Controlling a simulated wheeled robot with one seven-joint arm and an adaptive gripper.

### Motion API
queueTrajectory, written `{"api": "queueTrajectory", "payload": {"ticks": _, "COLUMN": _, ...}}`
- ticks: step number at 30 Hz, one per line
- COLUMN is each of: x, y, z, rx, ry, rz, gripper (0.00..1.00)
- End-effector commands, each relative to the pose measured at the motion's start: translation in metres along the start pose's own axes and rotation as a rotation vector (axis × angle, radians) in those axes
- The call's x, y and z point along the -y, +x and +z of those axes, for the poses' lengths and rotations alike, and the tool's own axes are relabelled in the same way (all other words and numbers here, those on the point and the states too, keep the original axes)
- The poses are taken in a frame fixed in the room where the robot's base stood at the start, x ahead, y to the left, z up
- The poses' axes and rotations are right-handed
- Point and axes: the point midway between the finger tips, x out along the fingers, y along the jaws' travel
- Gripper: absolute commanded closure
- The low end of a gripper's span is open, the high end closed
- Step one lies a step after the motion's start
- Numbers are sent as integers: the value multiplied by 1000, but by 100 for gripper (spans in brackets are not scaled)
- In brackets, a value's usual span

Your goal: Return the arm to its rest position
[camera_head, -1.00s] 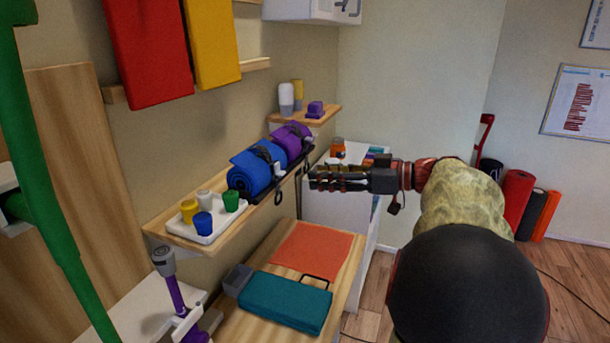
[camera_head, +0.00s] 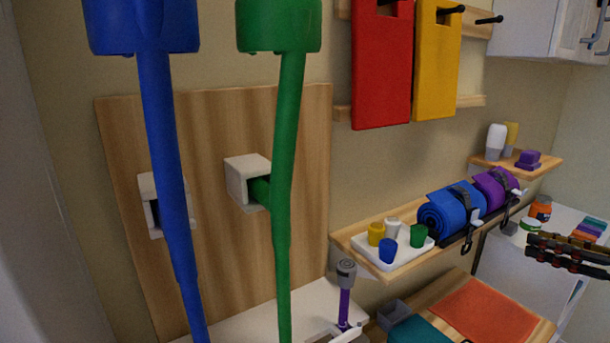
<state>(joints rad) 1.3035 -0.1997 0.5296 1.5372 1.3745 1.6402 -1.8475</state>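My gripper (camera_head: 530,248) shows at the right edge of the view, its dark fingers pointing left. The two fingers lie close together with a thin gap seen side-on; I cannot tell whether it is open or shut. Nothing shows between the fingers. The fingers are in front of the white cabinet (camera_head: 508,262), right of the shelf with the rolled mats. The rest of my arm is outside the picture.
A wall shelf (camera_head: 345,238) holds a white tray (camera_head: 407,256) of small cups, a blue roll (camera_head: 450,212) and a purple roll (camera_head: 492,187). Below lie an orange mat (camera_head: 485,312) and a teal block (camera_head: 420,332).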

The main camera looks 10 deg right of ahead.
Motion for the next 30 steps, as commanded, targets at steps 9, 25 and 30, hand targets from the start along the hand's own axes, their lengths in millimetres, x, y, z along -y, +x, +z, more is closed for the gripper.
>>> {"api": "queueTrajectory", "payload": {"ticks": 9, "x": -11, "y": -4, "z": 90, "rx": 218, "ry": 630, "rz": 161, "gripper": 62}}
{"api": "queueTrajectory", "payload": {"ticks": 25, "x": 162, "y": 19, "z": 206, "rx": 857, "ry": 1006, "rz": 673, "gripper": 62}}
{"api": "queueTrajectory", "payload": {"ticks": 30, "x": 206, "y": 24, "z": 203, "rx": 916, "ry": 843, "rz": 721, "gripper": 62}}
